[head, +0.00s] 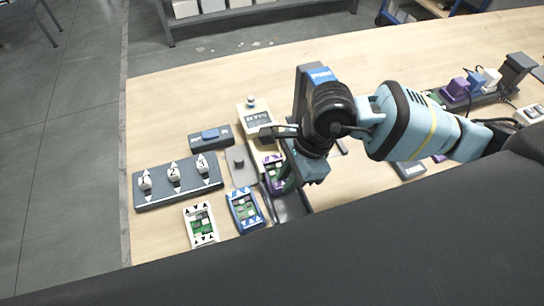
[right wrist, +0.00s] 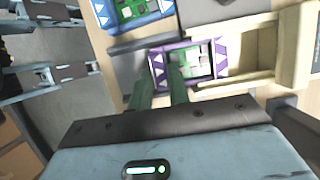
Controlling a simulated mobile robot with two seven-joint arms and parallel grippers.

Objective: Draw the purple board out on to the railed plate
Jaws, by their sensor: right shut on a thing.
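The purple board (head: 272,160) has a green middle with pale blocks and white triangles. It also shows in the right wrist view (right wrist: 156,66), in front of the cream housing (head: 255,116). My right gripper (head: 281,181) is shut on the purple board; its green fingers reach the board's near edge in the wrist view. A dark grey plate with raised edges (head: 291,208), seemingly the railed plate, lies on the near side of the board. My arm and gripper hide part of both, so I cannot tell how far the board overlaps the plate.
A blue board (head: 244,209) and a white board (head: 201,224) lie left of the plate. A grey panel with three numbered knobs (head: 178,180) and a grey box with a blue button (head: 211,136) stand farther left.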

